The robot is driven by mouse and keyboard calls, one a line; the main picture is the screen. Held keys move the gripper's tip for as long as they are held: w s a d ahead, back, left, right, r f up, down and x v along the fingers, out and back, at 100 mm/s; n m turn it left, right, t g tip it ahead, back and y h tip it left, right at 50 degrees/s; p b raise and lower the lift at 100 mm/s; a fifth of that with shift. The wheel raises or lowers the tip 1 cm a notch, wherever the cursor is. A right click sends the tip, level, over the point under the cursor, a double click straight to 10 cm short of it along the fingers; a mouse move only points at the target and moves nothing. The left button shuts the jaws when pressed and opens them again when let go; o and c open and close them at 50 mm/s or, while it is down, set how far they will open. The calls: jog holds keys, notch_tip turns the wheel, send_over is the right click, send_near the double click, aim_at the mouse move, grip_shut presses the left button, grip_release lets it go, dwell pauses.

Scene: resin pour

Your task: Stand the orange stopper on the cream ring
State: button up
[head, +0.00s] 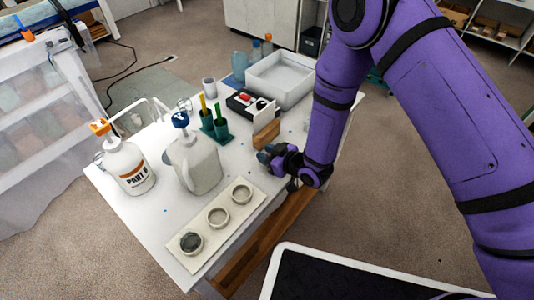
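My gripper (266,158) is low over the right edge of the white table, its dark fingertips pointing left. Its finger gap is too small and dark to read. I cannot pick out an orange stopper for certain. An orange-tan block (266,134) stands on the table just behind my gripper. An orange top (99,127) sits on the white paint bottle (128,168) at the left. A cream board at the front carries three round cream rings: a far one (242,185), a middle one (218,208) and a near one (191,234) with grey inside. I cannot tell which is meant.
A beige jug (194,166) with a blue top stands behind the cream board (228,227). Green holders (215,133), a black-and-white box (250,106) and a pale tray (280,82) stand farther back. Bare table (237,156) lies between the jug and my gripper.

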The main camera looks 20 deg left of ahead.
jog(key=shift+o, duration=0.8)
jog(key=s+d+r, duration=0.3)
jog(key=d+r, duration=0.6)
jog(key=shift+s+d, duration=0.15)
jog(key=shift+s, duration=0.25)
